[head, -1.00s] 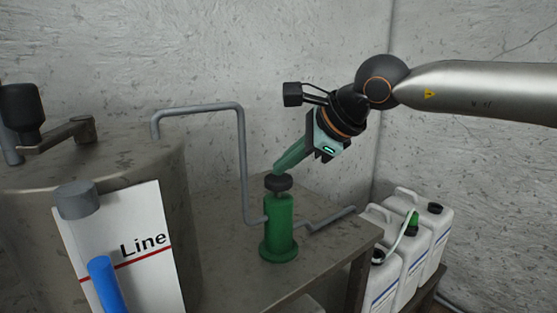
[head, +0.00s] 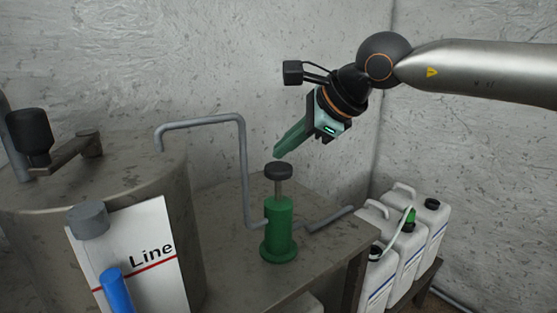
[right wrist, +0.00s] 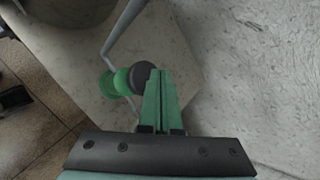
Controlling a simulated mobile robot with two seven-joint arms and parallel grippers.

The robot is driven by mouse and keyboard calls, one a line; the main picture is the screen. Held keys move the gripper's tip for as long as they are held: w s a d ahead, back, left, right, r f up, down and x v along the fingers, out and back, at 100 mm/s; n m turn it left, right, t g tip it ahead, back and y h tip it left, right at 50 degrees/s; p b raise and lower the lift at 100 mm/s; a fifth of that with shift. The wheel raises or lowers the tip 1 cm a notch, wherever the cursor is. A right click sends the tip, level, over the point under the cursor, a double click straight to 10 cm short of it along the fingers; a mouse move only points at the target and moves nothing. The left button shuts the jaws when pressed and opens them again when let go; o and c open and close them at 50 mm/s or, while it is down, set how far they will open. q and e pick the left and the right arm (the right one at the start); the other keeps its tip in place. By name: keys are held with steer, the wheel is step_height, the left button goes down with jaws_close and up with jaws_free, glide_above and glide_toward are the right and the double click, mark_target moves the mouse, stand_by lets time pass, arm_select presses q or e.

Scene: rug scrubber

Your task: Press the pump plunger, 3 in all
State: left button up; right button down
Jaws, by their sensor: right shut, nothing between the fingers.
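The green pump (head: 279,232) stands upright on a metal table. Its dark round plunger knob (head: 278,170) is up, with a length of grey rod showing between knob and body. My right gripper (head: 279,153) is shut and empty, its green fingers pointing down and left with the tips just above the knob. A small gap seems to part the tips from the knob. In the right wrist view the shut fingers (right wrist: 158,76) lie beside the dark knob (right wrist: 141,75), with the green pump body (right wrist: 118,83) beyond it. My left gripper is not in view.
A large metal tank (head: 120,170) stands to the left. A white sign (head: 150,235) reading "Line" and a blue handle (head: 117,288) are in front of the tank. White canisters (head: 410,250) stand at the right.

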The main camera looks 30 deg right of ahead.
mark_target(286, 168)
step_height(286, 168, up, 5)
steer(key=p, duration=0.4)
steer(key=shift+r, duration=0.1)
stand_by(0.8)
steer(key=shift+d, duration=0.1)
stand_by(1.8)
